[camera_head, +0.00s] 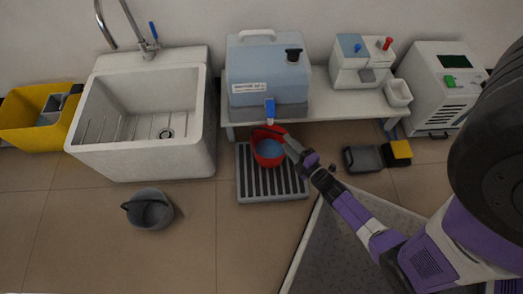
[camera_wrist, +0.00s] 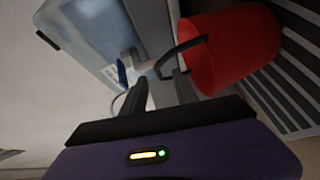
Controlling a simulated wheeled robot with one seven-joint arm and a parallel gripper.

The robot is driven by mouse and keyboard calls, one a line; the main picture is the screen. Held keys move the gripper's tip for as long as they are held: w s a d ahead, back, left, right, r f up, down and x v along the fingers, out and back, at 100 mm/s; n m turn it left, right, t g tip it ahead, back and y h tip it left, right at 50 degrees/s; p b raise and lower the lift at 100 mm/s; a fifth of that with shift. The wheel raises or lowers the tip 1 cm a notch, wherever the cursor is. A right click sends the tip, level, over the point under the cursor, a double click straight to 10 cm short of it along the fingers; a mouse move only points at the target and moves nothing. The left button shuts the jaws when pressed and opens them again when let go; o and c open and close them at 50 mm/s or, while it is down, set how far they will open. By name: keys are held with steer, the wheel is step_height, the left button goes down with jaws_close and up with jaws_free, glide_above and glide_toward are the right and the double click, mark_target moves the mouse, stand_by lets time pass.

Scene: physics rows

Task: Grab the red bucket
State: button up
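The red bucket (camera_head: 268,152) stands on a grey slatted grate, below the blue tap (camera_head: 269,108) of a water tank. Its inside looks blue, as if it holds water. In the wrist view the red bucket (camera_wrist: 232,48) is at the upper right, with its dark handle (camera_wrist: 180,52) curving out to the left. My gripper (camera_head: 287,140) is at the bucket's right rim in the head view. In the wrist view my gripper (camera_wrist: 163,82) has its two fingers apart, with the handle's end close to the fingertips. I cannot tell whether they touch it.
The grate (camera_head: 272,194) lies in front of a low white bench (camera_head: 345,106) that bears the tank (camera_head: 266,70). A sink (camera_head: 140,155) and a grey bucket (camera_head: 149,210) are to the left. Black and yellow boxes (camera_head: 397,153) lie to the right.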

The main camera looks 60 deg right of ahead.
mark_target(276, 132)
steer(key=x, duration=0.2)
steer(key=b+x, duration=0.1)
steer(key=x, duration=0.2)
steer(key=b+x, duration=0.1)
steer(key=x, duration=0.1)
steer(key=shift+w+r, duration=0.25)
steer(key=shift+w, duration=0.05)
jaws_close()
steer(key=shift+s, duration=0.1)
stand_by(0.9)
